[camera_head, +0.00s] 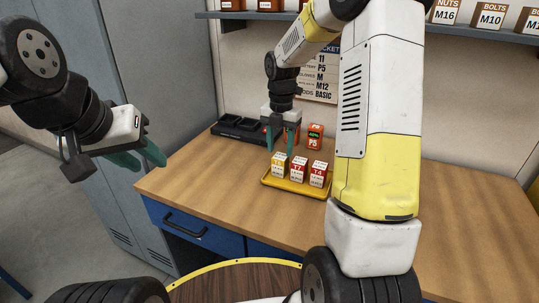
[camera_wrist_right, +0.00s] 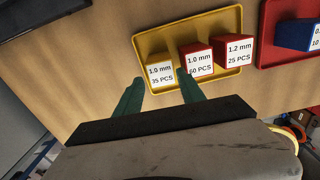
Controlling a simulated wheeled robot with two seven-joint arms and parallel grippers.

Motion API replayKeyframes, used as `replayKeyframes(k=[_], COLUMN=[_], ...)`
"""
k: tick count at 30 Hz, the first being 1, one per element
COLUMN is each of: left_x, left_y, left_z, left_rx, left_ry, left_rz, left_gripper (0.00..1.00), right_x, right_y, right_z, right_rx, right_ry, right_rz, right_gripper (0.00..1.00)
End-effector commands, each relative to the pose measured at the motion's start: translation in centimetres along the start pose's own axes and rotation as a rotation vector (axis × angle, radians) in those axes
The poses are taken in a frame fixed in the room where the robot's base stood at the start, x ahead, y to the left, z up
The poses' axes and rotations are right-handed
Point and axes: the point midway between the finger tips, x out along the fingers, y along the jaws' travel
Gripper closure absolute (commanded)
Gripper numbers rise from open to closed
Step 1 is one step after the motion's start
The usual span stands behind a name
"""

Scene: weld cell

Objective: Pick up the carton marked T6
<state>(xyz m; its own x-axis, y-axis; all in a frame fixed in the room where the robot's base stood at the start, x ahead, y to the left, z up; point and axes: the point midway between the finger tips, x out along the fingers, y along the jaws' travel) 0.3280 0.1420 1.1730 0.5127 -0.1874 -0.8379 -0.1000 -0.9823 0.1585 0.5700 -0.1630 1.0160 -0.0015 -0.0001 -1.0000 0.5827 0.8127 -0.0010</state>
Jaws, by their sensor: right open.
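A white-and-yellow carton (camera_head: 279,167) stands leftmost in a row on a yellow tray (camera_head: 295,190); its mark is too small to read surely. Red-and-white cartons marked T7 (camera_head: 298,171) and T4 (camera_head: 318,175) stand to its right. My right gripper (camera_head: 280,152) is open and empty above the leftmost carton. In the right wrist view its fingertips (camera_wrist_right: 160,76) lie on either side of the yellow carton (camera_wrist_right: 160,66), which reads 1.0 mm, 35 PCS. My left gripper (camera_head: 152,163) hangs open and empty left of the table.
Orange boxes marked P5 (camera_head: 314,137) stand behind the tray, with a black device (camera_head: 238,129) to their left. In the right wrist view a red tray (camera_wrist_right: 270,50) holds a blue box (camera_wrist_right: 298,34). The bench's left front (camera_head: 200,180) is clear. A shelf hangs above.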

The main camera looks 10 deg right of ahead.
Motion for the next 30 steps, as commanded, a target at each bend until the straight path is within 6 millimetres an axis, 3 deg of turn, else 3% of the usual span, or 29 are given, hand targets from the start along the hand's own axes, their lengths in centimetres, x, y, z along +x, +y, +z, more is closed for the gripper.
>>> replayKeyframes(k=[9, 17, 24, 30], left_x=[0.0, 0.0, 0.0, 0.0], left_y=[0.0, 0.0, 0.0, 0.0], left_z=[0.0, 0.0, 0.0, 0.0], left_rx=[0.0, 0.0, 0.0, 0.0], left_ry=[0.0, 0.0, 0.0, 0.0], left_rz=[0.0, 0.0, 0.0, 0.0], left_gripper=[0.64, 0.64, 0.64, 0.64], right_x=[4.2, 4.4, 4.4, 4.3], right_y=[-0.1, -0.1, -0.1, -0.1], right_z=[0.1, 0.1, 0.1, 0.1], right_rx=[0.0, 0.002, 0.002, 0.002], right_ry=[0.0, -0.001, -0.001, -0.002], right_rz=[0.0, 0.001, 0.001, 0.001], right_gripper=[0.54, 0.54, 1.0, 1.0])
